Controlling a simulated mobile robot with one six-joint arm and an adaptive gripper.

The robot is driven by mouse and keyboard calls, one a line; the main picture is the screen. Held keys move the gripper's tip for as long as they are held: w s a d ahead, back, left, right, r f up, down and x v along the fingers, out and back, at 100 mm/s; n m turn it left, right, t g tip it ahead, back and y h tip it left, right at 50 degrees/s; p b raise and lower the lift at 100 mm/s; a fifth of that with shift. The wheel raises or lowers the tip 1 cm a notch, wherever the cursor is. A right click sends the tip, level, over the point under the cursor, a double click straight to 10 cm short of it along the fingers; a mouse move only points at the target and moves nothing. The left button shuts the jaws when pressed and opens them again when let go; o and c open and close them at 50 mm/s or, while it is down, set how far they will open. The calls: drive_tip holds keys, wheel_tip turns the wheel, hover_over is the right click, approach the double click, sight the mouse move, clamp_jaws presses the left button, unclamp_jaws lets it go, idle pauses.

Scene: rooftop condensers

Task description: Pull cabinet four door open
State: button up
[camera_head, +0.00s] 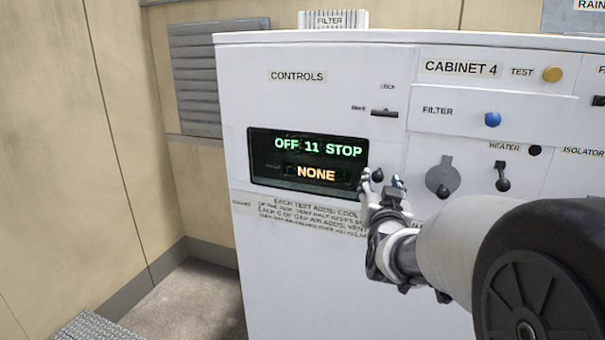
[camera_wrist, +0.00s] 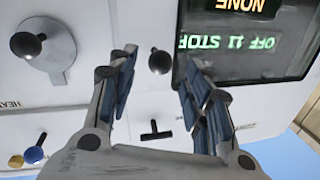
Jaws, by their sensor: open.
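Cabinet four (camera_head: 320,95) is a white cabinet labelled "CABINET 4"; its front looks flush, with no open gap visible. A dark round knob (camera_wrist: 160,62) on its front lies between my gripper's fingers in the wrist view, beside the lit display. In the head view my gripper (camera_head: 381,179) is at the display's lower right corner and partly covers this area. My gripper (camera_wrist: 160,58) is open, one finger on each side of the knob. Whether the fingers touch it I cannot tell. A black T-shaped latch handle (camera_head: 384,113) sits above; it also shows in the wrist view (camera_wrist: 155,131).
The display (camera_head: 308,160) reads "OFF 11 STOP" and "NONE". To the right are an orange knob (camera_head: 552,74), a blue knob (camera_head: 492,119), a grey disc with a lever (camera_head: 442,178) and a black lever (camera_head: 502,178).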

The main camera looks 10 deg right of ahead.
sight(378, 179)
drive_tip(key=x, duration=0.5)
clamp_jaws()
idle(0.6)
